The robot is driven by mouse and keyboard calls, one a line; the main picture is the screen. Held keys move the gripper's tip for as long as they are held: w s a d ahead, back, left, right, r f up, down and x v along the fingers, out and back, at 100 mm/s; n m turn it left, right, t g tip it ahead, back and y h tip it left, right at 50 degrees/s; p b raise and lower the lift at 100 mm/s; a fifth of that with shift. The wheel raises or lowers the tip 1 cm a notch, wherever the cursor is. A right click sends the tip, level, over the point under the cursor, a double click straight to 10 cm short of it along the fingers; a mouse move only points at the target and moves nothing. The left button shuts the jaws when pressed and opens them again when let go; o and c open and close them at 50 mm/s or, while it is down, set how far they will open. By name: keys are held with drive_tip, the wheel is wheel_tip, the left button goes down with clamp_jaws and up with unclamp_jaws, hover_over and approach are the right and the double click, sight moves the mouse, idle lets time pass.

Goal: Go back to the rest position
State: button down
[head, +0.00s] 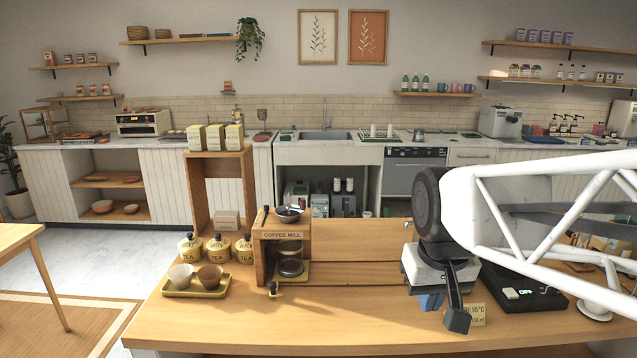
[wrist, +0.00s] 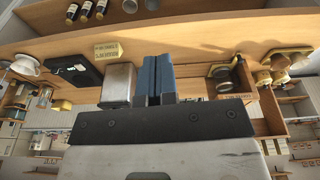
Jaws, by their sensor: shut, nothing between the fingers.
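My gripper (head: 432,302) hangs over the right half of the wooden counter in the head view, in front of my white lattice arm. Its two blue fingers (wrist: 156,62) lie side by side in the wrist view. They are closed together and empty. The fingers look apart from everything around them, though the height above the counter is hard to judge. Part of the counter behind the gripper is hidden by my arm.
The wooden coffee mill (head: 283,250) stands left of my gripper, with tea jars (head: 218,249) and a yellow tray (head: 197,291) beyond. A black scale (head: 522,287) and a small sign (head: 478,315) are to the right. The front middle of the counter (head: 330,325) is clear.

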drive_tip(key=s+d+f+m, duration=0.1)
drive_tip(key=s+f, duration=0.5)
drive_tip(key=s, duration=0.3)
drive_tip(key=shift+s+d, duration=0.2)
drive_tip(key=shift+s, duration=0.15)
